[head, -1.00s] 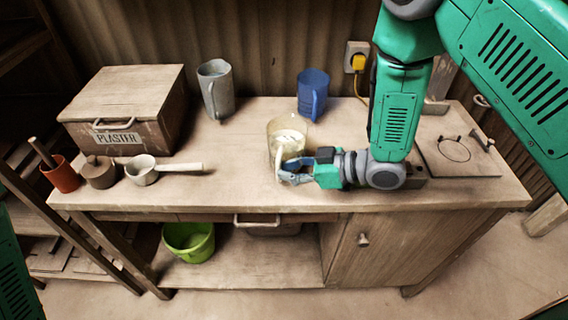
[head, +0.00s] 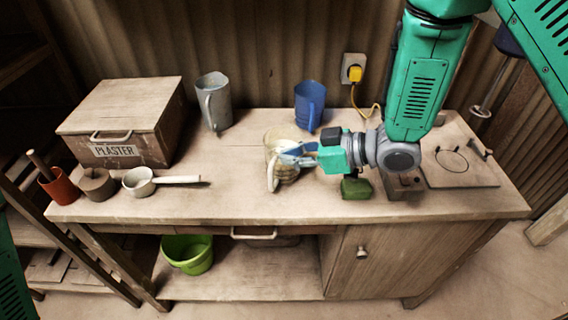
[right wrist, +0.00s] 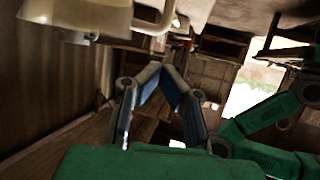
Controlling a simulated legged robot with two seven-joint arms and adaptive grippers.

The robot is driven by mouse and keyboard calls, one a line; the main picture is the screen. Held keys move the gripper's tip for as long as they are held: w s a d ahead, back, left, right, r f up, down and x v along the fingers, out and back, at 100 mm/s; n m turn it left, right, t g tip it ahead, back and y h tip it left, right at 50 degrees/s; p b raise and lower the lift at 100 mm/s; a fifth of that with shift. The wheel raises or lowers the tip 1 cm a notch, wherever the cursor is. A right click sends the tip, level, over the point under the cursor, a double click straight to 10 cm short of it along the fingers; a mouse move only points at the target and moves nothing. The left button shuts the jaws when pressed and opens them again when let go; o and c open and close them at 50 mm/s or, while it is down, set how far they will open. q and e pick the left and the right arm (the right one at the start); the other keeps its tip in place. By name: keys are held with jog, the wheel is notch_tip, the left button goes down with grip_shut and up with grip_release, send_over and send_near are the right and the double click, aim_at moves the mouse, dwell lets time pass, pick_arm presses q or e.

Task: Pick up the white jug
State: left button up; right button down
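The white jug (head: 278,142) stands on the workbench in the head view, pale and see-through, its handle (head: 271,178) toward the front. My right gripper (head: 289,155) is at its right side and overlaps it in the picture; contact cannot be told. In the right wrist view the jug (right wrist: 75,15) is cut off at the top left, with its handle (right wrist: 166,12) beyond the fingertips (right wrist: 165,68). My left gripper is not in view.
The workbench (head: 225,200) also bears a grey jug (head: 214,100), a blue jug (head: 310,103), a plaster box (head: 120,120), a ladle (head: 139,181) and a red pot (head: 60,186). A green block (head: 356,188) lies below my right wrist.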

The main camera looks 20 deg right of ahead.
jog(key=shift+a+r, duration=0.2)
jog(key=shift+r, duration=0.3)
jog(key=shift+a+r, duration=0.2)
jog(key=shift+r, duration=0.3)
jog(key=c, duration=2.1)
grip_release()
jog(key=shift+d, duration=0.25)
jog(key=o, duration=0.6)
jog(key=shift+d, duration=0.2)
jog(key=o, duration=1)
jog(key=shift+d, duration=0.2)
jog(key=shift+o, duration=0.2)
jog(key=v, duration=1.1)
jog(key=shift+s, duration=0.2)
